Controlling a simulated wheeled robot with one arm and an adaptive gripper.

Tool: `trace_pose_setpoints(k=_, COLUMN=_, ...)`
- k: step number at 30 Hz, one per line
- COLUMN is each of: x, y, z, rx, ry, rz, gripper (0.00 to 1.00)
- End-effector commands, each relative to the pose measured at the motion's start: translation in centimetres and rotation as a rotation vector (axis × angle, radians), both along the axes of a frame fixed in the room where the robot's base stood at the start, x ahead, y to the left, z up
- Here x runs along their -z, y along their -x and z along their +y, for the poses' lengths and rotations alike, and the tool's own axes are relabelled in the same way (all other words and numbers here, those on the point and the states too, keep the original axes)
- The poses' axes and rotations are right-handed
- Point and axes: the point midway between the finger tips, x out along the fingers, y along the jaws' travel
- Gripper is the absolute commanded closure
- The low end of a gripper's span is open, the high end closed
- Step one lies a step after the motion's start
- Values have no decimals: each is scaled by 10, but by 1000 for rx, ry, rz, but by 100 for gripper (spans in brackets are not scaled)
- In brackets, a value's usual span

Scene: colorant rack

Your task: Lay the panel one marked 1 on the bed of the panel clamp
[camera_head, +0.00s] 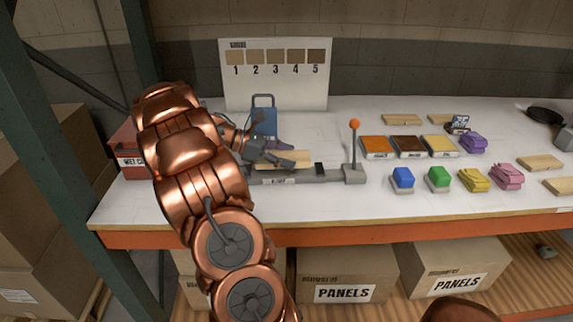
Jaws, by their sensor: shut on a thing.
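My gripper (290,158) is shut on a pale wooden panel (297,161), at the left-middle of the table. The panel lies flat, just over or on the bed of the grey panel clamp (318,179); I cannot tell whether it touches the bed. The gripper and wrist cover the panel's left part, and no number can be read on it. My arm hides the clamp's left end.
A blue can (263,115) stands behind my gripper, before a board (276,80) of samples numbered 1 to 5. A red box (131,150) stands left of my arm.

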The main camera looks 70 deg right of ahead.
Motion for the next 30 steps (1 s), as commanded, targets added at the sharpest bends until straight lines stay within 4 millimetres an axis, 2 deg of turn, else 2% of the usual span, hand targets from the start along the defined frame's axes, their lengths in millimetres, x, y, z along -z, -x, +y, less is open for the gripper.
trace_pose_setpoints(k=10, x=33, y=0, z=0, rx=-1, ry=-1, rz=-1, gripper=70)
trace_pose_setpoints(k=24, x=40, y=0, z=0, rx=0, ry=0, rz=-1, gripper=70)
trace_pose_setpoints(k=25, x=40, y=0, z=0, rx=1, ry=-1, rz=-1, gripper=30)
trace_pose_setpoints(k=30, x=41, y=0, z=1, rx=1, ry=-2, rz=-1, gripper=12)
